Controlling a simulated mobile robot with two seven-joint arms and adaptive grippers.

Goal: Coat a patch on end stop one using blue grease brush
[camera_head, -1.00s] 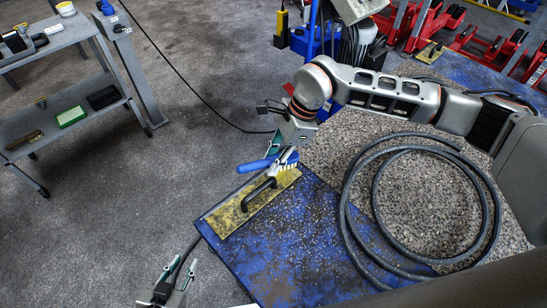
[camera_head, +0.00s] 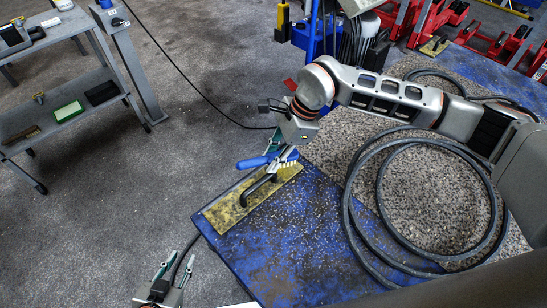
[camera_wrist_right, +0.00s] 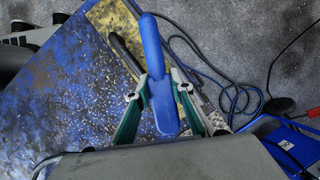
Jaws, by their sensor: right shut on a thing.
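The blue grease brush (camera_head: 254,162), with pale bristles (camera_head: 289,161), is in my right gripper (camera_head: 276,148). In the right wrist view its blue handle (camera_wrist_right: 155,70) lies between the two fingers of the right gripper (camera_wrist_right: 157,95), which is shut on it. A worn yellow plate with a black bar handle (camera_head: 229,212) lies under the brush at the edge of the blue surface; whether the bristles touch it I cannot tell. No label shows which part is end stop one. My left gripper (camera_head: 172,272) is low in the head view, open and empty, left of the blue surface.
A coiled black hose (camera_head: 350,215) lies on the speckled and blue platform (camera_head: 290,255). Red jacks (camera_head: 490,45) stand at the back right. A grey shelf trolley (camera_head: 25,118) is at the left. The floor between is mostly clear, crossed by a cable.

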